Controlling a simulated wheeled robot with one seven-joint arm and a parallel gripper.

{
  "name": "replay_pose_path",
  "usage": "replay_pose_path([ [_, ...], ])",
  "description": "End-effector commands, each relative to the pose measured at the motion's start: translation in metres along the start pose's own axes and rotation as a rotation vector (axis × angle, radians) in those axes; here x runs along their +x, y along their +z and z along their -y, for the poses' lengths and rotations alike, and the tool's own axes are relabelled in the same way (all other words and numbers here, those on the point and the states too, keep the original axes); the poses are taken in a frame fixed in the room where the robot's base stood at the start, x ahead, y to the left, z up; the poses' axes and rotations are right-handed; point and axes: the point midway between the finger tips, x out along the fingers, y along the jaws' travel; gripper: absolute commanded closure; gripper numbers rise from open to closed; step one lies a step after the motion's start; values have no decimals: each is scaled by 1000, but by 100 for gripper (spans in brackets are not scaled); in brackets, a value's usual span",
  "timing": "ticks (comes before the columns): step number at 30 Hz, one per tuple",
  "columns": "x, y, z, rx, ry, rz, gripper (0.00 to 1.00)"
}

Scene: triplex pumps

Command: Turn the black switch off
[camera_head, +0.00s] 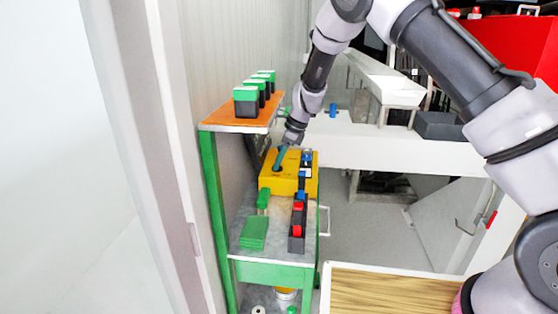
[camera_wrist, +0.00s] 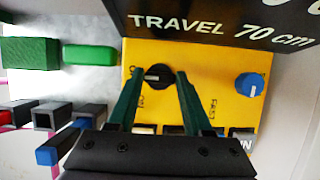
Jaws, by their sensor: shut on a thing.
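The black switch (camera_wrist: 158,73) is a round knob with a white pointer mark, on the yellow control box (camera_wrist: 200,60). The mark lies roughly level and points left in the wrist view. The teal fingers of my gripper (camera_wrist: 158,78) stand on either side of the knob and are shut on it. Small lettering lies left of and below the knob, partly covered by a finger. In the head view my gripper (camera_head: 279,159) reaches down onto the left part of the yellow box (camera_head: 283,185). The knob is hard to make out there.
A blue knob (camera_wrist: 249,84) sits on the same box, right of my gripper. A dark panel marked "TRAVEL 70 cm" (camera_wrist: 220,22) is close above. Green blocks (camera_head: 253,232) and a dark rack with red pieces (camera_head: 297,240) lie in front. An orange shelf (camera_head: 240,117) holds green-topped boxes.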

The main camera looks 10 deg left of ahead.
Motion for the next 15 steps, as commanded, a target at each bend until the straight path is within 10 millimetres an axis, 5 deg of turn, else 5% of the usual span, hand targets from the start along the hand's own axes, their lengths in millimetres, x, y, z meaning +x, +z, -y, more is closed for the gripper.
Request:
replay_pose_path([
  [5, -1, 0, 1, 2, -1, 1, 100],
  [6, -1, 0, 1, 2, -1, 1, 39],
  [15, -1, 0, 0, 0, 0, 1, 38],
])
